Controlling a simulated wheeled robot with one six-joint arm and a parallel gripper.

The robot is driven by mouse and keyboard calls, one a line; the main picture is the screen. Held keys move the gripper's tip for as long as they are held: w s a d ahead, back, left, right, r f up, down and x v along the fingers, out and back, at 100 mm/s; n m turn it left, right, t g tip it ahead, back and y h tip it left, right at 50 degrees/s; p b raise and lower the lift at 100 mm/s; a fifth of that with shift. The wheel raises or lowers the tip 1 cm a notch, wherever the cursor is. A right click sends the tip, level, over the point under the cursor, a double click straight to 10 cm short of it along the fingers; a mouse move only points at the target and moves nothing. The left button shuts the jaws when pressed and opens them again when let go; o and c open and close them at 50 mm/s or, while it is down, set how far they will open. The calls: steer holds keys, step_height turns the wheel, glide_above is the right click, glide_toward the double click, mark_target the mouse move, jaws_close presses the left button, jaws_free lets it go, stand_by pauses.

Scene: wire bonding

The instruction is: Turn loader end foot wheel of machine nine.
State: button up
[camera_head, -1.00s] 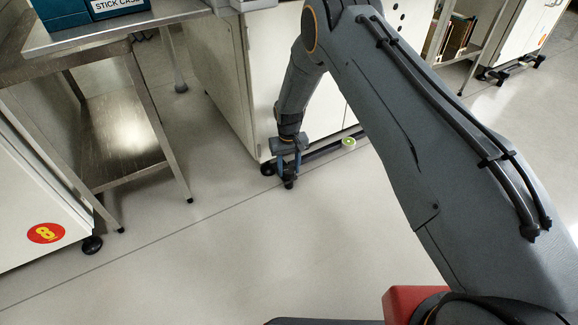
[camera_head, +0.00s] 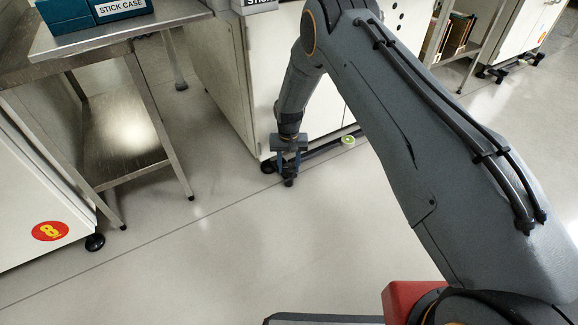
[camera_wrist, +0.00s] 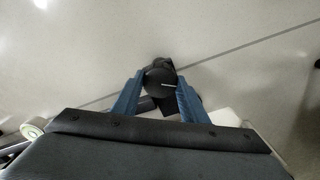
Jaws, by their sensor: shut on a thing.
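My gripper (camera_head: 288,172) points down at the near corner of a white machine cabinet (camera_head: 222,75). Its blue fingers are shut on a small dark foot wheel (camera_head: 289,183) low over the floor. In the wrist view the black round wheel (camera_wrist: 158,77) sits between the two fingertips (camera_wrist: 161,84), with a pale line mark on it. The fingers hide part of the wheel in the head view. No number shows on this cabinet, so I cannot tell from it which machine it is.
A steel table with a lower shelf (camera_head: 125,150) stands at the left, with teal stick cases (camera_head: 70,14) on top. A white cabinet marked 8 (camera_head: 50,231) has its own black foot wheel (camera_head: 95,242). A green-and-white disc (camera_head: 348,140) lies by a dark rail. The front floor is clear.

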mark_target(289, 167)
steer(key=o, duration=1)
steer(key=shift+o, duration=0.2)
steer(key=shift+r+p, duration=1.7)
steer(key=shift+r, duration=2.2)
steer(key=shift+w, duration=0.1)
